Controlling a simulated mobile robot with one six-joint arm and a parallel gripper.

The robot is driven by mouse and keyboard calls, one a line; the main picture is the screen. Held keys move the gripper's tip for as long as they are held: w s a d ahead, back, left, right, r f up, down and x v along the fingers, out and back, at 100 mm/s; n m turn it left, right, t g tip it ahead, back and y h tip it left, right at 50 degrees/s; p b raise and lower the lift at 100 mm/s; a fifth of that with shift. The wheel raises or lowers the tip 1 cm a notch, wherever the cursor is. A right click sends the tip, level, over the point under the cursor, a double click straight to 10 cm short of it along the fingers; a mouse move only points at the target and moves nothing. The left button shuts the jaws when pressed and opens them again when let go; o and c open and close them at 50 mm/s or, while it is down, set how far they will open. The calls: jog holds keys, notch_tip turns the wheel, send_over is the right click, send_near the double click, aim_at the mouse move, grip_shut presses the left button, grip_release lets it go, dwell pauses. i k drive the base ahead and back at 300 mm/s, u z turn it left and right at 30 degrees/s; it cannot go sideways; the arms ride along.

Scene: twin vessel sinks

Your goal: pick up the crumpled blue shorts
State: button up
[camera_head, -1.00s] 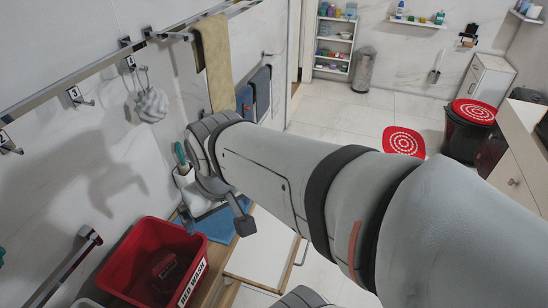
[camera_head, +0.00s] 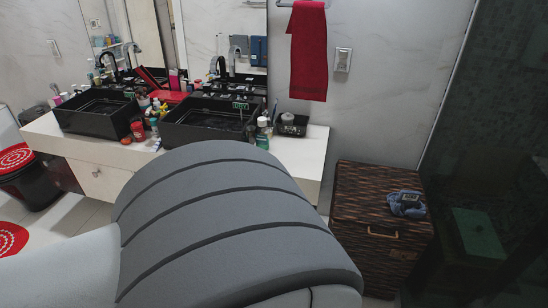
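A crumpled blue cloth (camera_head: 407,208), which looks like the shorts, lies on the lid of a dark brown wicker hamper (camera_head: 362,205), towards its right side. A small dark object with a pale face (camera_head: 410,198) seems to rest on the cloth; it is too small to make out. My gripper is out of view. A large grey part of my arm fills the lower middle of the view, to the left of the hamper, and hides the floor there.
A white counter (camera_head: 312,140) with two black vessel sinks (camera_head: 207,120) and several bottles stands left of the hamper. A red towel (camera_head: 309,50) hangs on the wall above. A dark glass panel (camera_head: 490,130) and a green box (camera_head: 478,232) are at right.

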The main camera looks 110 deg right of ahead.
aim_at(409, 202)
jog(key=z, duration=1.9)
jog(key=k, duration=0.1)
jog(key=z, duration=3.25)
jog(key=i, duration=0.55)
jog(key=z, duration=0.15)
jog(key=k, duration=0.55)
jog(key=u, duration=0.15)
